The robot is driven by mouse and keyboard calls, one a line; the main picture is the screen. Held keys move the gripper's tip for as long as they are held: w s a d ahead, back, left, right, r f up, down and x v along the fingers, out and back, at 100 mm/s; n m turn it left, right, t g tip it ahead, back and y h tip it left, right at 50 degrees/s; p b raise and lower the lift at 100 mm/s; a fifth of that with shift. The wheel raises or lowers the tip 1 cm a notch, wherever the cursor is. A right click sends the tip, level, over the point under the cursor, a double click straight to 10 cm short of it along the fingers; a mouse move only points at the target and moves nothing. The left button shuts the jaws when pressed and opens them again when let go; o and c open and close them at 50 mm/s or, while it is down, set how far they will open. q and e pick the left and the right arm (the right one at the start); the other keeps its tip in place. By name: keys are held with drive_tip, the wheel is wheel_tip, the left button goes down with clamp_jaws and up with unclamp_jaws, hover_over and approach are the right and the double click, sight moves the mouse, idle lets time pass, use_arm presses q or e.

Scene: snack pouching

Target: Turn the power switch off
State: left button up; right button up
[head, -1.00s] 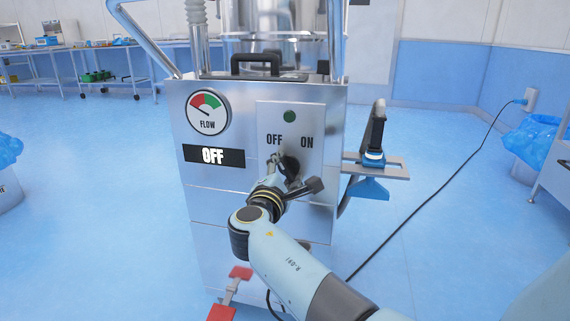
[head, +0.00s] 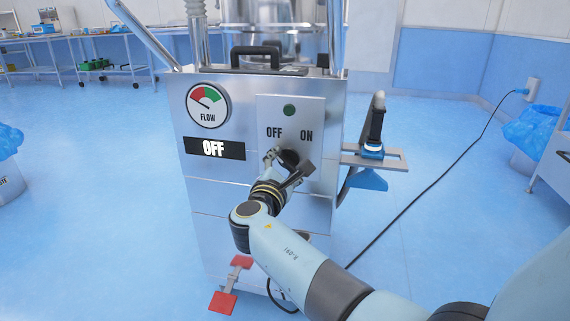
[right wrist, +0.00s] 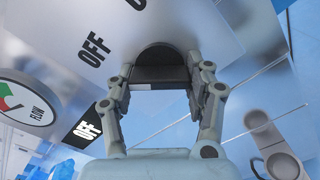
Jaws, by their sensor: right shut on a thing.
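The power switch is a black round knob (head: 291,157) on the machine's upright steel panel, below the OFF and ON labels. In the right wrist view the knob (right wrist: 158,55) sits between my fingertips, its grip bar spanning the gap. My right gripper (head: 283,160) is shut on the knob from the front; it also shows in the right wrist view (right wrist: 160,80). The black display (head: 214,149) reads OFF. The round lamp (head: 289,110) above the labels is dark green. The knob's pointing direction is hard to tell. My left gripper is out of view.
A flow gauge (head: 208,105) is at the panel's upper left. A side bracket (head: 376,160) holds a blue-and-black tool at the right. A red pedal (head: 223,302) lies low in front. A black cable (head: 440,188) crosses the floor.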

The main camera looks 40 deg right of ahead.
sight(288, 118)
drive_tip(key=o, duration=1.2)
drive_tip(key=shift+f, duration=0.1)
drive_tip(key=shift+r, duration=0.25)
wheel_tip(288, 118, up, 10)
drive_tip(key=shift+w+a+f, duration=0.1)
drive_tip(key=shift+f, duration=0.15)
